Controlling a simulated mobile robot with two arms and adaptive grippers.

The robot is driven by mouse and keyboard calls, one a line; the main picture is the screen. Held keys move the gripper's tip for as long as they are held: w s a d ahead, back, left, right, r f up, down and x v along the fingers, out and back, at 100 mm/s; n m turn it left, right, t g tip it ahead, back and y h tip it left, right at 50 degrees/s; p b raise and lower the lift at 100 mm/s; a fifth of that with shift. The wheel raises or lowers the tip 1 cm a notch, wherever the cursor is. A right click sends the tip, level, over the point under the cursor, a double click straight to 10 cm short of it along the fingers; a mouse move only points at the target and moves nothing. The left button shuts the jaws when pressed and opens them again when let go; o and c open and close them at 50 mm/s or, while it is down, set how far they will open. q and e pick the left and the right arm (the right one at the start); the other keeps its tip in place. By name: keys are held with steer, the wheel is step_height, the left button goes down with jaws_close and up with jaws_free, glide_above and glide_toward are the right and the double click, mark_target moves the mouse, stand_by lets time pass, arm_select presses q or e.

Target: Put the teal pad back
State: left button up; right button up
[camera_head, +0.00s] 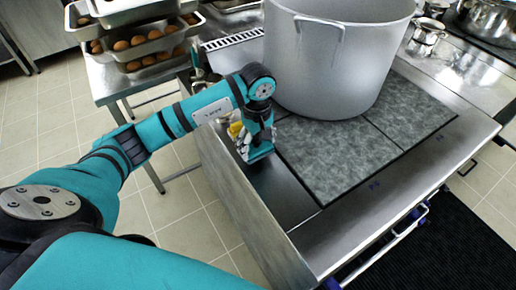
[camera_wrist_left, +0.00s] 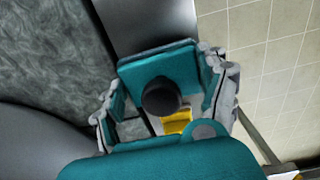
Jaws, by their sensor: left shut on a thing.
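The teal pad (camera_wrist_left: 158,58) is a flat teal block with a dark round knob (camera_wrist_left: 160,96) on top. In the left wrist view it lies between the two fingers of my left gripper (camera_wrist_left: 165,98), which is shut on it. In the head view my left gripper (camera_head: 256,142) points down over the dark steel strip left of the grey cooking plates, and the pad's teal edge (camera_head: 261,153) shows beneath it. I cannot tell whether the pad touches the surface. My right gripper is not in view.
A large stockpot (camera_head: 335,60) stands on the grey plates (camera_head: 340,157), just behind and right of the gripper. A raised steel edge (camera_head: 250,215) runs along the stove's left side. Egg trays (camera_head: 145,45) stand on a table at upper left. A yellow thing (camera_wrist_left: 177,122) shows near the fingers.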

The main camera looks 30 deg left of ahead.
mark_target(258, 148)
arm_select(q)
step_height(258, 148, down, 3)
steer(key=shift+s+d+r+p, duration=0.1)
steer(key=shift+r+p, duration=0.1)
steer(key=shift+p, duration=0.25)
steer(key=shift+f, duration=0.3)
steer(key=shift+f, duration=0.2)
steer(key=o, duration=1.2)
steer(key=shift+r, duration=0.1)
